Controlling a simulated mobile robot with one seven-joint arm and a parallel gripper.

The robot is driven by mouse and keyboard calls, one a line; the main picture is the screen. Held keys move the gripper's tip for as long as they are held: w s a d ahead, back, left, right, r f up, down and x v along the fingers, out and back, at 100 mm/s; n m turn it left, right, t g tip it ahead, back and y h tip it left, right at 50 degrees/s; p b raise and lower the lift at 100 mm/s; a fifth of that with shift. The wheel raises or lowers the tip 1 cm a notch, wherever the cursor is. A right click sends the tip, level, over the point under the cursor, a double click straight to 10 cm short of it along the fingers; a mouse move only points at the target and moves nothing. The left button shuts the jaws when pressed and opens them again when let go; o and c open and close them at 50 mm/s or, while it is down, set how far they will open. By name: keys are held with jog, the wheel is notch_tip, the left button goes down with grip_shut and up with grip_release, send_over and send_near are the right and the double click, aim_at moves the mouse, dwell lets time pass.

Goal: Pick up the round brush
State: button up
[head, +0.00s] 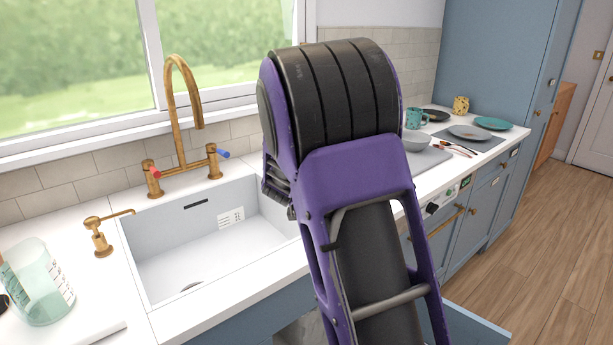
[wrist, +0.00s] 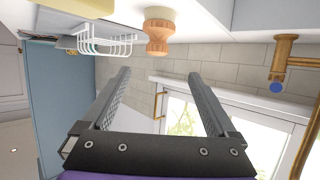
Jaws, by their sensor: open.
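The round brush (wrist: 160,32) is at the top middle of the wrist view, which shows the room upside down. It has a waisted wooden handle and a pale, cream round head against the white counter. My gripper (wrist: 159,76) is open and empty, its two long dark fingers reaching toward the brush. The brush lies just beyond the gap between the fingertips in the picture, apart from them. In the head view my purple and black arm fills the middle, and I see neither the brush nor the fingers there.
A white wire basket (wrist: 108,42) stands beside the brush in the wrist view. A white sink (head: 205,250) with a brass tap (head: 178,110) lies left of my arm. A clear jug (head: 38,282) is front left. Plates and a teal mug (head: 415,118) stand at the right.

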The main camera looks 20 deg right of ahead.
jog(key=x, duration=0.9)
jog(key=shift+b, duration=0.4)
jog(key=shift+d+x, duration=0.15)
jog(key=shift+x, duration=1.2)
jog(key=shift+d+x, duration=0.2)
jog(key=shift+x, duration=1.15)
jog(key=shift+s+r, duration=0.1)
jog(key=shift+r, duration=0.05)
grip_shut()
